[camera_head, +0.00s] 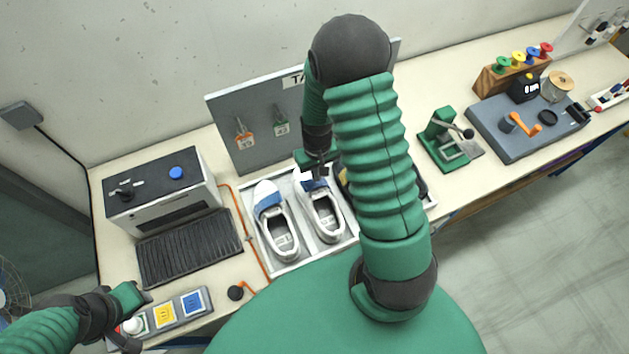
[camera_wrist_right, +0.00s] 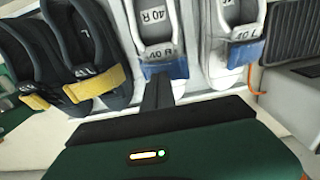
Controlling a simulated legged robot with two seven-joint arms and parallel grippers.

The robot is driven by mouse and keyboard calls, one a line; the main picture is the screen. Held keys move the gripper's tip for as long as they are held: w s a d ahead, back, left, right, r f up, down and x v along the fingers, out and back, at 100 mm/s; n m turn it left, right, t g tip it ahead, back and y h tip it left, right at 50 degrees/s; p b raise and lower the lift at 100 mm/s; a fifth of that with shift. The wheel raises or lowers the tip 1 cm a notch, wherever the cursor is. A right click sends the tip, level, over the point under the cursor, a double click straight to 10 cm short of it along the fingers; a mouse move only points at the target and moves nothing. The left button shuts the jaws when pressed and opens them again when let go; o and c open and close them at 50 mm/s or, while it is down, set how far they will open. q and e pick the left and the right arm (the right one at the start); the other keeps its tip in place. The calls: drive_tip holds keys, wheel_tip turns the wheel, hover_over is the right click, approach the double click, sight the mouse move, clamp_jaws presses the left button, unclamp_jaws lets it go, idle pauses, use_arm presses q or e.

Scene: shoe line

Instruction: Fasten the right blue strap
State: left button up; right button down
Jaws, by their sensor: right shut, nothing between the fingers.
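Two white shoes stand side by side in a white tray (camera_head: 290,266). The right shoe (camera_head: 327,222), marked 40 R in the wrist view (camera_wrist_right: 153,20), has a blue strap (camera_head: 312,184) across its front part; it also shows in the wrist view (camera_wrist_right: 176,70). The left shoe (camera_head: 282,240) has its own blue strap (camera_head: 268,200). My right gripper (camera_head: 318,172) is shut and empty, with its dark fingertips (camera_wrist_right: 158,88) at the right strap; contact cannot be told. Whether the strap is fastened is unclear. My left gripper (camera_head: 136,312) is by the button panel; its jaws are unclear.
Black shoes with yellow straps (camera_wrist_right: 88,84) stand beside the white pair, mostly hidden by my right arm in the head view. A grey board (camera_head: 226,126) rises behind the tray. A machine (camera_head: 160,190) is at left, a green press (camera_head: 446,142) at right.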

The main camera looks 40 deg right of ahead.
drive_tip(key=shift+f+b, duration=0.9)
drive_tip(key=shift+f, duration=0.5)
drive_tip(key=shift+r, duration=0.1)
wheel_tip(320, 180, up, 9)
drive_tip(key=p, duration=0.7)
drive_tip(key=shift+p, duration=0.4)
